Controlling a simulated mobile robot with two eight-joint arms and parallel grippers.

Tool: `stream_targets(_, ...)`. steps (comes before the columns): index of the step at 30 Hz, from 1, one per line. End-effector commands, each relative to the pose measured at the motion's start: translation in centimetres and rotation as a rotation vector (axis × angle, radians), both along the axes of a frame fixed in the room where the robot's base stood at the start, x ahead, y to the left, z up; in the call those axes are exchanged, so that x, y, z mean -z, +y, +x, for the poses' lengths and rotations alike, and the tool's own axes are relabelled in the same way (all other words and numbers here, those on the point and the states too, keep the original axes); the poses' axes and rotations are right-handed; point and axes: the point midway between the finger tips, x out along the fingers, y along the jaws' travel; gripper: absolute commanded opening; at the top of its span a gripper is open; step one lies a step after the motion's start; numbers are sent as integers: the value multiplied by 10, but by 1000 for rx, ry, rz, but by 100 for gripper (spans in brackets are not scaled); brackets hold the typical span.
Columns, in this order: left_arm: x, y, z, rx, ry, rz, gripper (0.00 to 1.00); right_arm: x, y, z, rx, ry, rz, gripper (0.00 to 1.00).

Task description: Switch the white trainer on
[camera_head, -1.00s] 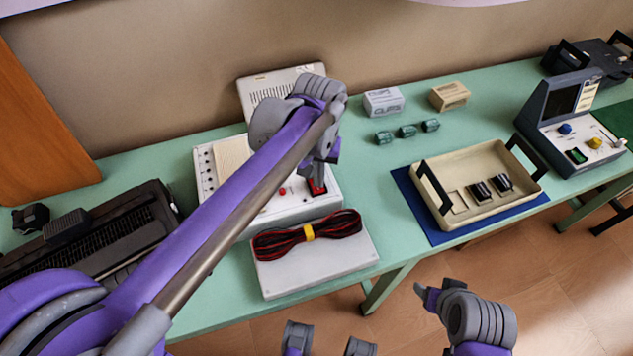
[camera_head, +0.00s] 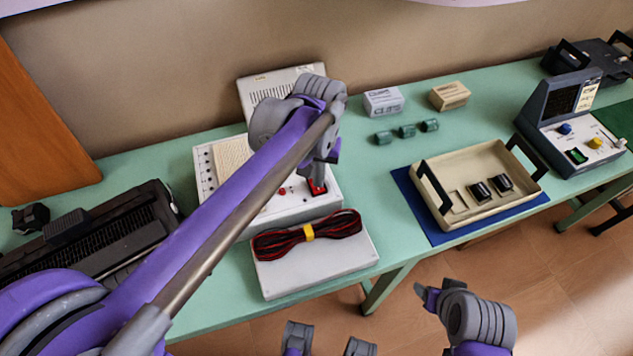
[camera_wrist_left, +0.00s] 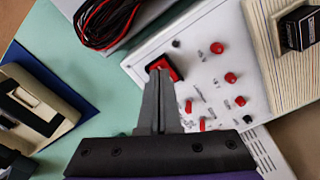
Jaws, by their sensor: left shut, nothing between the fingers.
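The white trainer (camera_head: 290,213) lies on the green table, with red and black knobs and a beige ribbed panel on its face. Its red rocker switch (camera_head: 317,188) sits in a dark frame at the near right corner; it also shows in the left wrist view (camera_wrist_left: 171,66). My left gripper (camera_head: 319,181) is shut and empty, its fingertips at the switch, seemingly touching it. The fingers (camera_wrist_left: 158,76) partly cover the switch in the left wrist view. My right gripper (camera_head: 428,296) hangs in front of the table, away from the trainer; its jaw state is unclear.
A red-black cable bundle (camera_head: 335,231) lies on a pale box (camera_head: 318,266) just in front of the trainer. A beige tray (camera_head: 465,216) on a blue mat stands right. A black device (camera_head: 100,240) is left. Small green parts (camera_head: 407,131) and two boxes lie behind.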

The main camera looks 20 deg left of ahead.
Motion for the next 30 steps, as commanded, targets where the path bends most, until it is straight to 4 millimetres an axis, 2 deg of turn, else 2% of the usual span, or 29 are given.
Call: stream_targets(30, 11, 0, 0, 0, 0, 0, 0, 7, 0, -1, 0, 2, 0, 67)
